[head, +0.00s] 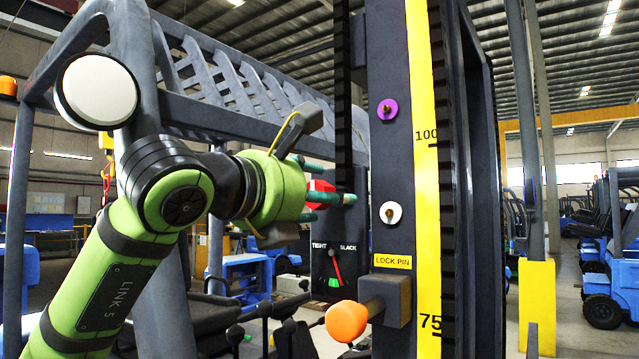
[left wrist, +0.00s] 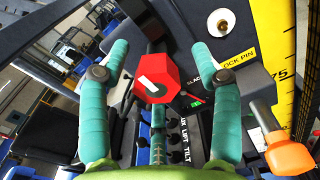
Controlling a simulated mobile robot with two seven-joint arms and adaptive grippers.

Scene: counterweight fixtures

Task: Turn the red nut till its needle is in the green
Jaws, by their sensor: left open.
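The red nut (head: 320,188) is a hex block on the dark post, left of the yellow scale. In the left wrist view the nut (left wrist: 156,80) has a white mark on its face. My left gripper (head: 330,184) is open, its teal fingers spread around the nut; in the wrist view gaps show between nut and side fingers. The gauge (head: 325,268) below reads TIGHT at left and SLACK at right. Its red needle (head: 336,266) slants down to the right, its lower end by the right edge of the green patch (head: 333,283). My right gripper is not in view.
An orange-knobbed lock pin (head: 346,321) sticks out low in front of the post. A purple knob (head: 387,109) and a white knob (head: 390,212) sit on the mast beside the yellow scale (head: 425,150). Black levers (head: 265,308) stand below the gauge.

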